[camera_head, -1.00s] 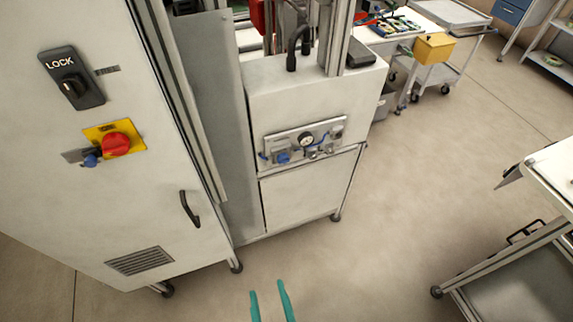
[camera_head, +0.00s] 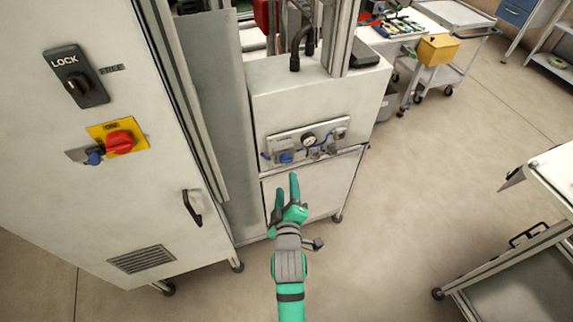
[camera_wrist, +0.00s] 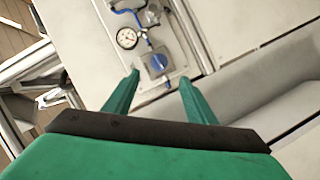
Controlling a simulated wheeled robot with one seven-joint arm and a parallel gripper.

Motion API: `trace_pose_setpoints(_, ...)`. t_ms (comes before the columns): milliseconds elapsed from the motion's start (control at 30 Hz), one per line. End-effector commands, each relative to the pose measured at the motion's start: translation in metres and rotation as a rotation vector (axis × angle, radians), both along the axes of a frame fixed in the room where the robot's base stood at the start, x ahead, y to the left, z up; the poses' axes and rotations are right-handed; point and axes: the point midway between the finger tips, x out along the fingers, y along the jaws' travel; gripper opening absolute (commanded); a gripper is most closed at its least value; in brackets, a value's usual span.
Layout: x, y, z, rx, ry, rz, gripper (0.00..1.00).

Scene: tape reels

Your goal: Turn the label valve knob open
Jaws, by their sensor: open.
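The blue part also shows in the wrist view (camera_wrist: 158,63), just beyond and between my fingertips. My green gripper (camera_head: 285,184) is open and empty, below the blue part in the head view and pointing toward it. A gap seems to remain between the fingers and the panel. The gauge (camera_wrist: 127,38) lies up and left in the wrist view.
A tall white cabinet (camera_head: 110,210) stands at left, with a black LOCK switch (camera_head: 76,77), a red knob on a yellow plate (camera_head: 119,141) and a handle (camera_head: 192,207). A cart (camera_head: 520,270) stands at right. Open floor (camera_head: 400,220) lies between.

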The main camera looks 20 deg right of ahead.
Motion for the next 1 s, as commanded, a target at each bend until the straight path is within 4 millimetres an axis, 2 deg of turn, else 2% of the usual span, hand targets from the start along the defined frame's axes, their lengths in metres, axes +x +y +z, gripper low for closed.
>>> trace_pose_setpoints(233, 0.022, -0.008, -0.002, -0.006, 0.001, -0.001, 0.51)
trace_pose_setpoints(500, 0.066, -0.021, -0.013, -0.005, 0.002, -0.001, 0.51)
trace_pose_setpoints(700, 0.091, -0.029, -0.019, -0.004, 0.001, -0.001, 0.51)
trace_pose_setpoints(1000, 0.103, -0.032, -0.022, -0.005, 0.002, -0.001, 0.51)
